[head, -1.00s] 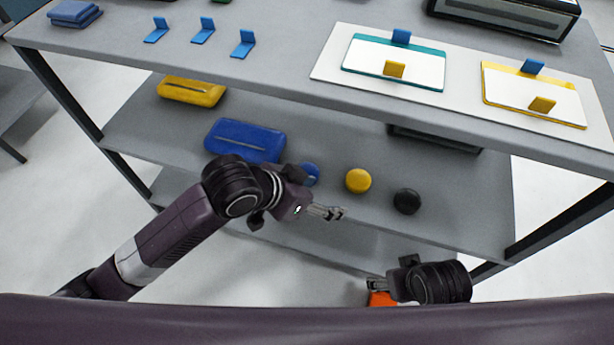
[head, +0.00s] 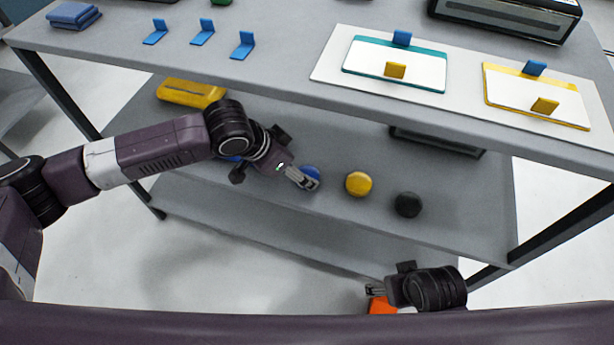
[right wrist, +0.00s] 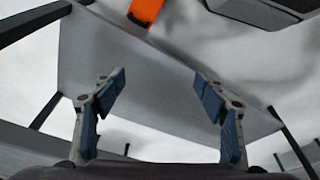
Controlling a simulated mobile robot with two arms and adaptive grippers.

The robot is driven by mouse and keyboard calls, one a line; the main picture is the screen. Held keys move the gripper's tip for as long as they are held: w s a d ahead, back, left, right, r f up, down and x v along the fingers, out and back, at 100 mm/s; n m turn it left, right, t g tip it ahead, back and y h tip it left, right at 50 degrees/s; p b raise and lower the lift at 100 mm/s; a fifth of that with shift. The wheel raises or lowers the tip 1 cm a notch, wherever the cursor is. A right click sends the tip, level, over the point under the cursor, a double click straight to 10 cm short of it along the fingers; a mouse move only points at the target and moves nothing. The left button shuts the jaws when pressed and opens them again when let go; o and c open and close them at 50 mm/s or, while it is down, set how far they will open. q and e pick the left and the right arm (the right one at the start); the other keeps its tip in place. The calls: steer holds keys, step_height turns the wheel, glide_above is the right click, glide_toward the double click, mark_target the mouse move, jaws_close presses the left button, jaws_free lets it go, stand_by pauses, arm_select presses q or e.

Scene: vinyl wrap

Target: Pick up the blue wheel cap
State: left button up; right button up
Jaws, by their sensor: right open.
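The blue wheel cap (head: 312,172) sits on the middle shelf, left of the yellow cap (head: 359,184) and the black cap (head: 407,204). My left gripper (head: 307,183) is at its near left side and hides part of it. I cannot tell whether the fingers touch the cap or how far apart they are. My right gripper (head: 374,289) is low at the front, away from the caps. In the right wrist view its fingers (right wrist: 162,92) are spread wide with nothing between them.
On the middle shelf (head: 460,215), my left arm mostly covers a blue pouch beside a yellow pouch (head: 190,93). The upper shelf (head: 285,75) overhangs the caps and holds blue brackets and framed panels. An orange object (head: 381,306) is by my right gripper.

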mark_target(310, 171)
arm_select(q)
steer(key=shift+a+b+x, duration=0.2)
steer(key=shift+b+x, duration=0.7)
steer(key=shift+x, duration=1.75)
steer(key=shift+w, duration=0.1)
arm_select(e)
steer(key=v, duration=0.6)
steer(key=shift+r, duration=0.25)
arm_select(q)
steer(key=shift+c, duration=0.2)
arm_select(e)
steer(key=shift+w+d, duration=0.1)
arm_select(q)
steer(key=c, duration=1.1)
